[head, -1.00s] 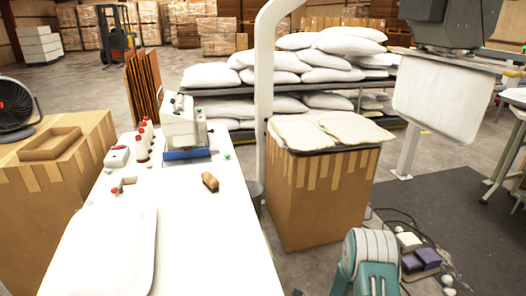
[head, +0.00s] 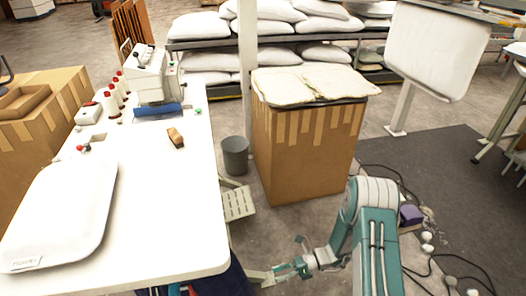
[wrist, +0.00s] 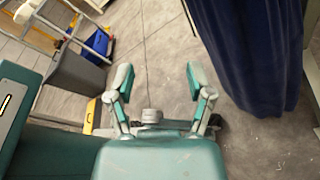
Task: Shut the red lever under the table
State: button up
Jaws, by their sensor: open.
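No red lever can be made out under the table in either view. The white table (head: 175,215) fills the left of the head view, and its edge hides most of what is beneath. My gripper (head: 284,269) is low, just right of the table's near right corner. In the wrist view my gripper (wrist: 158,80) has its two fingers wide apart with only bare floor between them. A dark blue cloth (wrist: 250,50) hangs right of the fingers, and it shows under the table edge in the head view (head: 236,280).
A grey bin (head: 235,156) and a pale pedal (head: 238,203) stand beside the table. A cardboard box (head: 305,150) stands behind them. A white pillow (head: 65,215) and a sewing machine (head: 150,75) are on the table. Cables (head: 425,215) lie on the floor at right.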

notch_tip(320, 180, up, 21)
jog(key=s+d+n+h, duration=0.3)
jog(key=n+h, duration=0.5)
jog(key=n, duration=0.3)
jog(key=s+d+r+n+t+h, duration=0.3)
jog(key=s+r+n+t, duration=0.1)
jog(key=r, duration=0.4)
jog(key=s+d+r+n+t+h, duration=0.4)
jog(key=s+r+n, duration=0.3)
jog(key=s+r, duration=0.2)
jog(key=shift+s+d+r+t, duration=0.2)
jog(key=shift+s+d+t, duration=0.1)
jog(key=shift+t, duration=0.3)
